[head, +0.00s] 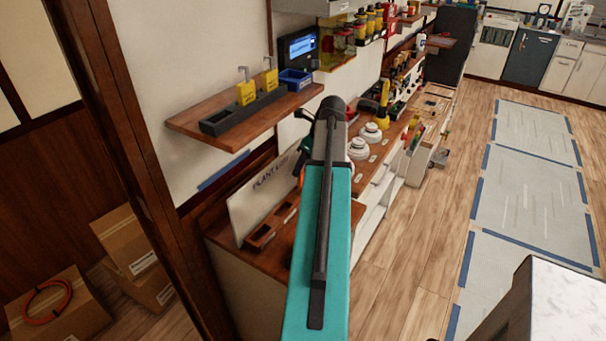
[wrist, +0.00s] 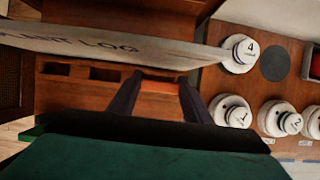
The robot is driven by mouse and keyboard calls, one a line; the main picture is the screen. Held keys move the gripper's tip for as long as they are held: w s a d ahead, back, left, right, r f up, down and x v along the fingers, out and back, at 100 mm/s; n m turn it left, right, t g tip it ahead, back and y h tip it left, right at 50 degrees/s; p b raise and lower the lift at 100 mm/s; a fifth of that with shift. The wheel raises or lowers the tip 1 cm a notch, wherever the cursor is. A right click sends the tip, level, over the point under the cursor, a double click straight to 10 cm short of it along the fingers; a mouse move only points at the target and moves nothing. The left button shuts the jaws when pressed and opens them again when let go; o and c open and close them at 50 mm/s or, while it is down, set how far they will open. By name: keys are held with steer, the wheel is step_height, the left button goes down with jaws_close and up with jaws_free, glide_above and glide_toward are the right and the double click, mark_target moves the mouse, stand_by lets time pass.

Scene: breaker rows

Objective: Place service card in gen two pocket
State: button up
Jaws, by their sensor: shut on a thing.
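My gripper (wrist: 157,98) is shut on an orange piece, which I take to be the service card (wrist: 159,87); it shows between the two dark fingers in the wrist view. In the head view my arm hides most of the gripper, and only a sliver of orange shows beside it. A brown wooden pocket block (head: 268,228) lies on the counter below the Plant Log board. In the wrist view the block (wrist: 79,79) shows two dark pockets left of the fingers. I cannot read any pocket label, so I cannot tell which is gen two.
The white Plant Log board (head: 262,190) stands close behind the block and crosses the wrist view (wrist: 130,43). White numbered round units (wrist: 233,113) stand right of my gripper.

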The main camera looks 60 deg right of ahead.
steer(key=shift+f, duration=0.7)
steer(key=shift+f+p, duration=0.6)
steer(key=shift+f, duration=0.6)
steer(key=shift+p+x, duration=0.45)
steer(key=shift+x, duration=0.3)
steer(key=shift+s+f, duration=0.1)
steer(key=shift+s, duration=0.05)
steer(key=o, duration=1.1)
steer(key=shift+o, duration=0.2)
steer(key=b+v, duration=0.2)
steer(key=v, duration=0.5)
steer(key=shift+r, duration=0.3)
